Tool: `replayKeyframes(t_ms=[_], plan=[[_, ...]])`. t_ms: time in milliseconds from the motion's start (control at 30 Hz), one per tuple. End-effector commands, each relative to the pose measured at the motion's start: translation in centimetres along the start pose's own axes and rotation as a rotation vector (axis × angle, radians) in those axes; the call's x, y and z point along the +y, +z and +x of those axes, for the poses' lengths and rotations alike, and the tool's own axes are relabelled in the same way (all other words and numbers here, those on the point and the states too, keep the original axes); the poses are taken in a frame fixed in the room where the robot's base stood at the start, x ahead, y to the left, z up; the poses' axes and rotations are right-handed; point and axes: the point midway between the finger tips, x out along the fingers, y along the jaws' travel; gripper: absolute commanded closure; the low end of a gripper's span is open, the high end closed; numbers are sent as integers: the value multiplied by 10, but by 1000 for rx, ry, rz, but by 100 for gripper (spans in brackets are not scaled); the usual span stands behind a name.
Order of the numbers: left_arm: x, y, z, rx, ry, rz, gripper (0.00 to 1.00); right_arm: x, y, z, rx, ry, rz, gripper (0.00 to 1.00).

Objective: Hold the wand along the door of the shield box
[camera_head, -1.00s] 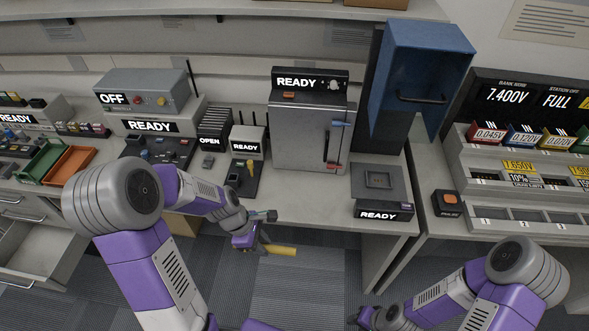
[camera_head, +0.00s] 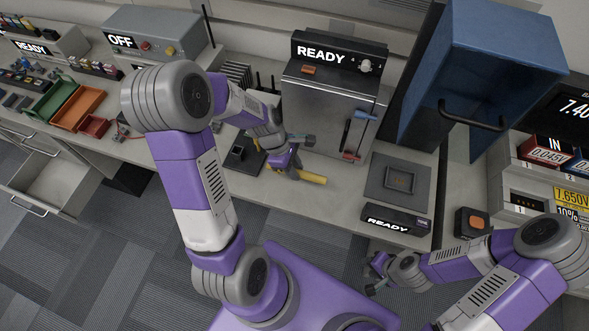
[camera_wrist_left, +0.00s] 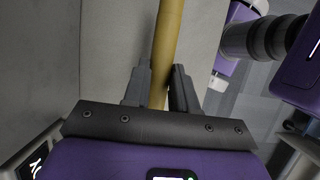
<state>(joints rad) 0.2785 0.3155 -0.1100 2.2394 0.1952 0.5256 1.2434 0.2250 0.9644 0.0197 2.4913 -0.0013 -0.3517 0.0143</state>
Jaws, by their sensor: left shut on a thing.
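A yellow wand (camera_head: 313,178) is held by my left gripper (camera_head: 289,163), its free end pointing right. In the left wrist view the wand (camera_wrist_left: 167,45) runs up between the two fingers (camera_wrist_left: 160,88), which are shut on it. The grey metal box with a READY display, apparently the shield box (camera_head: 335,105), stands behind and to the right. Its door looks shut, with a dark upright strip (camera_head: 355,135) with blue and red ends. The wand is low in front of the box's lower left; contact cannot be told. My right gripper (camera_head: 372,273) is below the bench front, far from the wand; its fingers are unclear.
A blue hood with a dark handle (camera_head: 475,118) stands right of the box. An OFF unit (camera_head: 155,35), green bin (camera_head: 55,98) and orange bin (camera_head: 78,107) are left. A drawer (camera_head: 45,185) stands open.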

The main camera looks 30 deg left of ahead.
Motion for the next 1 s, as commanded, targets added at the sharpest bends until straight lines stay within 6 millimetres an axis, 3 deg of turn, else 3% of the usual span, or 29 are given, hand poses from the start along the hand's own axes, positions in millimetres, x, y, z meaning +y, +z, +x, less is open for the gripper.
replayKeyframes(t_ms=[600,1000], plan=[[59,0,0,0,1,1,100,1,-1,3,1,0,0,63],[69,0,0,-1,0,0,100,1,-1,4,1,0,0,63]])
